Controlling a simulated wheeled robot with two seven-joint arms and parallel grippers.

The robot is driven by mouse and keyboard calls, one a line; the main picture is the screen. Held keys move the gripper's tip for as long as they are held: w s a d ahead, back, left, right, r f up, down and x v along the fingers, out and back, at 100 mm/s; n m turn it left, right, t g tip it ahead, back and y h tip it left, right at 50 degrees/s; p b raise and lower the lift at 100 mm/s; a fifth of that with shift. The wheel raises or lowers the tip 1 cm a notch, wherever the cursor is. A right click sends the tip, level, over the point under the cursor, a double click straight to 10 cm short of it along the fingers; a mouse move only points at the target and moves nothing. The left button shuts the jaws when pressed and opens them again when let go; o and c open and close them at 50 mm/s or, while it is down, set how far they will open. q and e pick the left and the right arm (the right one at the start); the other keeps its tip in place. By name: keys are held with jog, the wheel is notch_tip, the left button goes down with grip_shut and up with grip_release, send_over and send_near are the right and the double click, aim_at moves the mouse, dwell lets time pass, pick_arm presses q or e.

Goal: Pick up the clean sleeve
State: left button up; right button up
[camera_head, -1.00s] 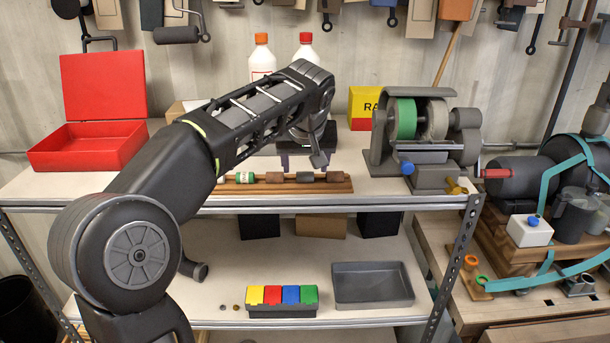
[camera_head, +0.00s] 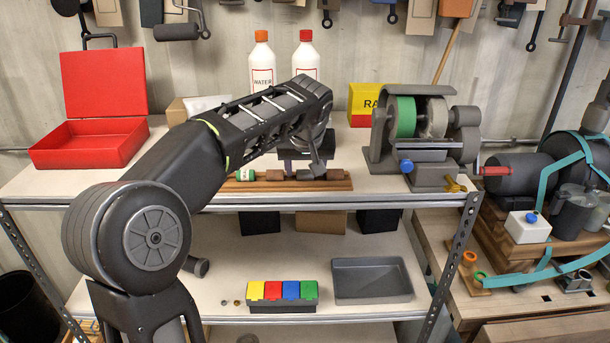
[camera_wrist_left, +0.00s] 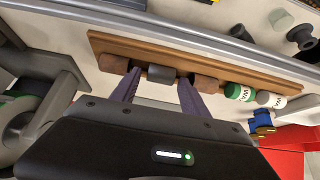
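A dark grey sleeve (camera_wrist_left: 161,74) lies in a row on a wooden rack (camera_wrist_left: 225,72), between two brown, rusty-looking sleeves (camera_wrist_left: 113,63) (camera_wrist_left: 205,83). In the head view the grey sleeve (camera_head: 305,175) is partly covered by my left gripper (camera_head: 305,163), which hangs just above the rack. In the left wrist view my left gripper (camera_wrist_left: 158,90) is open, with one finger on each side of the grey sleeve along the row. I cannot tell whether the fingers touch it. My right gripper is not in view.
A grey grinder-like machine (camera_head: 425,140) stands to the right, a red open box (camera_head: 90,145) to the left, and two white bottles (camera_head: 262,65) (camera_head: 306,58) behind. The lower shelf holds a grey tray (camera_head: 372,282).

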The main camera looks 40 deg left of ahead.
aim_at(305, 173)
pick_arm(q)
grip_shut()
dwell(0.3)
dwell(0.3)
notch_tip(305, 173, up, 10)
dwell(0.5)
dwell(0.5)
